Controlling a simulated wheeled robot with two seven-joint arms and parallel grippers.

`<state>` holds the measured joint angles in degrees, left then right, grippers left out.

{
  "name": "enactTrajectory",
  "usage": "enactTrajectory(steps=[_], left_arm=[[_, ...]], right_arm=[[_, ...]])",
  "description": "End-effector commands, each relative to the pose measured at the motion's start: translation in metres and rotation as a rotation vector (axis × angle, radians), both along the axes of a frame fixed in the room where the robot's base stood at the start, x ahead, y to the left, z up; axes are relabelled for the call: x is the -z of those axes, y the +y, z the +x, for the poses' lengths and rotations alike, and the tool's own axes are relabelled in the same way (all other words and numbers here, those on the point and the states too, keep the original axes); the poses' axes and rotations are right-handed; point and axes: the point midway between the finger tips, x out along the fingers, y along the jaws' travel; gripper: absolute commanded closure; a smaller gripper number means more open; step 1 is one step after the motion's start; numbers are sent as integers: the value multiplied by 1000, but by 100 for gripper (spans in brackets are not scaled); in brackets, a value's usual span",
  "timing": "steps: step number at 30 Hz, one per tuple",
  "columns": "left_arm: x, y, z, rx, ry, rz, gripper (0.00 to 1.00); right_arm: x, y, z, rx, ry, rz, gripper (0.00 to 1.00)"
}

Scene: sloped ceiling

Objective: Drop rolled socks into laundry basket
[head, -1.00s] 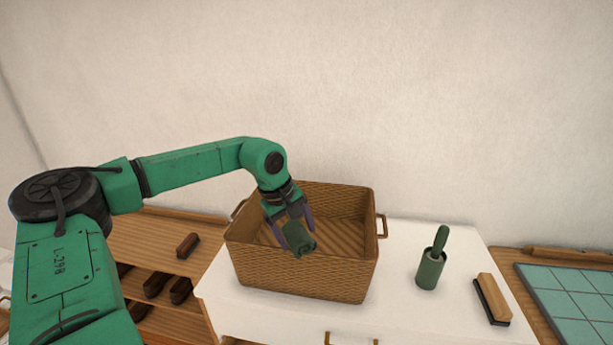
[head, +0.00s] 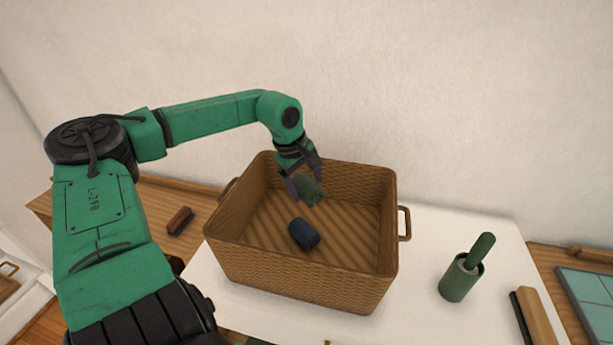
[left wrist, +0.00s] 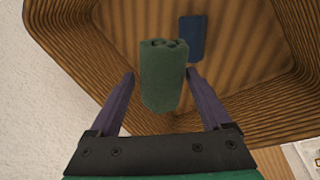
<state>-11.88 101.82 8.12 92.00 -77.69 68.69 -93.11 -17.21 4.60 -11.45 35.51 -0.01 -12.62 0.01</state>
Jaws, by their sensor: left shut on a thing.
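My left gripper (head: 304,185) is shut on a rolled green sock (head: 309,192) and holds it above the wicker laundry basket (head: 300,290), toward its back side. In the left wrist view the green sock (left wrist: 162,80) sits between the two purple fingers of the gripper (left wrist: 161,76), with the basket floor below it. A rolled dark blue sock (head: 304,233) lies on the basket floor; it also shows in the left wrist view (left wrist: 193,38). My right gripper is not in view.
The basket stands on a white top (head: 430,225) near the wall. To its right are a green holder (head: 460,280) with a green handle in it and a wooden brush (head: 537,318). Another brush (head: 179,221) lies on the wooden surface at the left.

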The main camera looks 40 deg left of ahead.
Motion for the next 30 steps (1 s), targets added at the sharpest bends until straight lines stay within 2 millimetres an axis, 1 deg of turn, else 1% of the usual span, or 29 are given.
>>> enactTrajectory(steps=[1, 8, 9, 10, 17, 20, 23, 25, 30], left_arm=[[4, 0, 0, 0, -1, 0, 72], [4, 0, 0, 1, -2, 0, 72], [3, 0, 0, 1, -2, 0, 3], [3, 0, 0, 1, -2, 0, 0], [3, 0, 0, 1, -1, 0, 0], [-3, 0, -1, 1, -5, 0, 0], [-17, 0, -5, 2, -9, 1, 0], [-30, 0, -10, 3, -12, 0, 0], [-80, 1, -28, 0, -11, 6, 0]], right_arm=[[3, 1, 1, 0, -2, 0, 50], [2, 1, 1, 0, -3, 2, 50], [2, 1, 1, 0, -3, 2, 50], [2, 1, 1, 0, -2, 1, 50], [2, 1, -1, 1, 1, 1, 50], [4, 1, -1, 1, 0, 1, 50], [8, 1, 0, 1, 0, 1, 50], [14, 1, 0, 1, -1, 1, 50], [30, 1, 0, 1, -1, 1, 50]])
